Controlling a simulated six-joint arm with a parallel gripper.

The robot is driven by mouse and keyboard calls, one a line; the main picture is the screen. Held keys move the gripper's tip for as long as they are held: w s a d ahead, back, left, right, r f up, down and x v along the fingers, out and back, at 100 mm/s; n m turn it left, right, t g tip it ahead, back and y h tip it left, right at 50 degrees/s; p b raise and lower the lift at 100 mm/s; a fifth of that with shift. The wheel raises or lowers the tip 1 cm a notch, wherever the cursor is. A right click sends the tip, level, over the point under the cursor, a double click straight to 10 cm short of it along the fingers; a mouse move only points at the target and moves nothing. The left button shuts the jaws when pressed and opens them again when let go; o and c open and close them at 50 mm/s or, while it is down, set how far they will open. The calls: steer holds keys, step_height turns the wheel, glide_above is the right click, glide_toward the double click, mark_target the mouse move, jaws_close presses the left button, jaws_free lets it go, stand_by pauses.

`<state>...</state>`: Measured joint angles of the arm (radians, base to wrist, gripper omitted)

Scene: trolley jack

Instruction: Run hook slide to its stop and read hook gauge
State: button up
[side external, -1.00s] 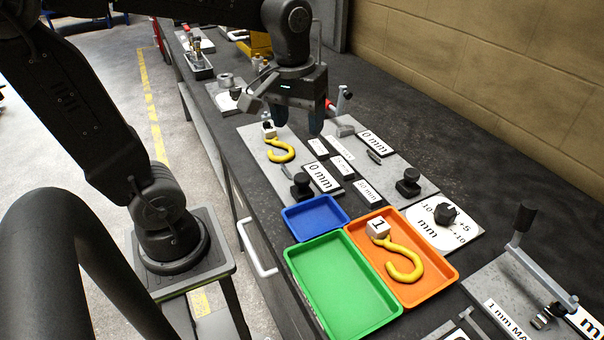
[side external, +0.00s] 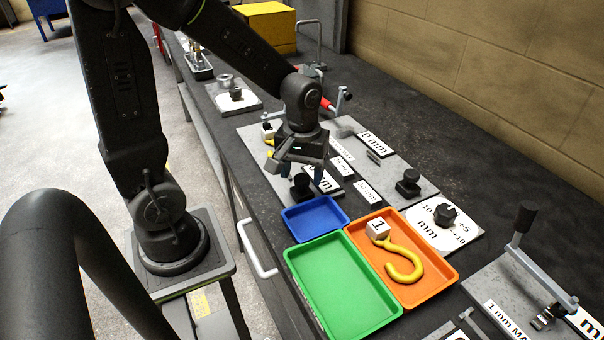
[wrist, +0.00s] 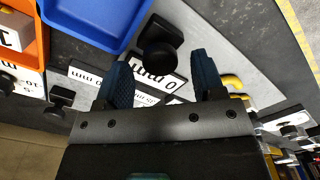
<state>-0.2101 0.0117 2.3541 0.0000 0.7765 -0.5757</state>
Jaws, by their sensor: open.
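My gripper (side external: 295,172) is open and empty, pointing down just above a black knob (side external: 300,188) on the left side of the grey gauge plate (side external: 398,162). In the wrist view the knob (wrist: 160,55) shows between and beyond my two blue fingertips (wrist: 162,76); I see no clear contact. A yellow hook on the plate is mostly hidden behind my gripper; part of this hook (wrist: 235,84) shows beside the right finger in the wrist view. Several mm cards lie on the plate, including one reading 0 mm (side external: 376,142). A second black knob (side external: 408,184) stands at the right.
A blue tray (side external: 315,216), a green tray (side external: 342,285) and an orange tray (side external: 440,279) stand just in front. The orange one holds another yellow hook (side external: 406,266) with a white block marked 1. A mm dial (side external: 443,233) and a crank fixture (side external: 524,225) are at right.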

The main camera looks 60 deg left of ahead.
steer(key=shift+f, duration=0.6)
